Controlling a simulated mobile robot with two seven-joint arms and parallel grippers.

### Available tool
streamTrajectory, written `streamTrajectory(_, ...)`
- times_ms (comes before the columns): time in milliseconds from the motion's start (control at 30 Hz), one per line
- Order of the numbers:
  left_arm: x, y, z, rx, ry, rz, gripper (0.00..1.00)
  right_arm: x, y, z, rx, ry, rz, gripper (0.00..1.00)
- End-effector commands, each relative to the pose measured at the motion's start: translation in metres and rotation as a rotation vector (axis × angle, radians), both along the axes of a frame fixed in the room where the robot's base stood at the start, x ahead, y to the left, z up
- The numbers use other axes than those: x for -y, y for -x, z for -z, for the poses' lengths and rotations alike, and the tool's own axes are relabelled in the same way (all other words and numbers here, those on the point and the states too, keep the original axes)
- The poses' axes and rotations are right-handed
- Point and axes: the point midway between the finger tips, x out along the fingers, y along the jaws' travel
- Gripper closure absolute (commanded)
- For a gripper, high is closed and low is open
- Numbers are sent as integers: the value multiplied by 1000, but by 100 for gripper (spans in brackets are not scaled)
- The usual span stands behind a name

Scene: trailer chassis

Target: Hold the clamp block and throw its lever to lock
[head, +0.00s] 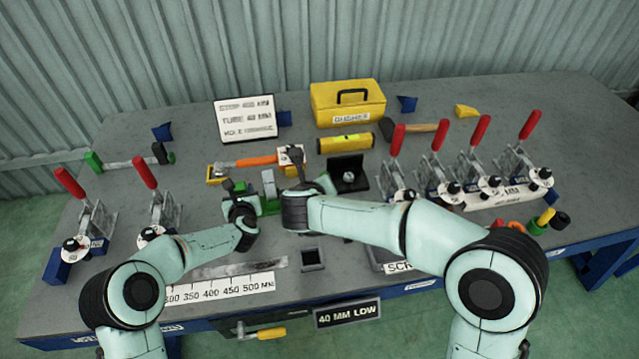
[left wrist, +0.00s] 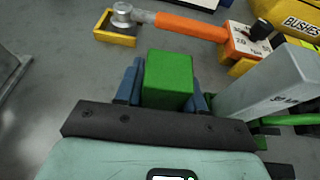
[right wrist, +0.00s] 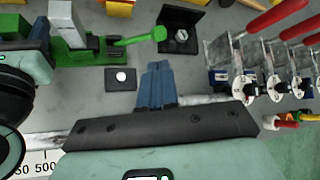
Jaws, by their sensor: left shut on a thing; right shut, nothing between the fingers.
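The clamp block shows in the head view as a green base with a grey upright (head: 268,186). My left gripper (head: 238,188) is at its left end. In the left wrist view the left fingers (left wrist: 168,85) are shut on its green block end (left wrist: 168,75), and the grey upright (left wrist: 265,82) stands to the right. In the right wrist view the green lever (right wrist: 125,39) lies low, reaching right from the block to a round knob. My right gripper (right wrist: 157,72) is shut and empty, apart from the knob and below it in that view. In the head view my right arm hides part of the lever.
A black bracket (head: 348,175) stands just right of the lever. Red-handled toggle clamps (head: 437,170) stand to the right, and two more to the left (head: 160,215). A yellow box (head: 347,103) is at the back.

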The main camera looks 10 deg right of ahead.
Motion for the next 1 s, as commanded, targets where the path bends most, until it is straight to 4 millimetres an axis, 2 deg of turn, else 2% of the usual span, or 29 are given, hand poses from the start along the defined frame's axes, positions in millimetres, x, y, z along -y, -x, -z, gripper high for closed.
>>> streamTrajectory(300, 0, -1, -2, 4, 1, 0, 100, 19, -49, 46, -7, 0, 2, 100)
streamTrajectory(500, 0, -1, -2, 4, 1, 0, 100, 27, -74, 68, -5, -1, 2, 100)
streamTrajectory(700, 0, -1, -2, 4, 1, 0, 100, 32, -87, 78, -3, -1, 1, 100)
streamTrajectory(1000, 0, -1, -2, 4, 1, 0, 100, 33, -89, 80, -2, -1, 0, 100)
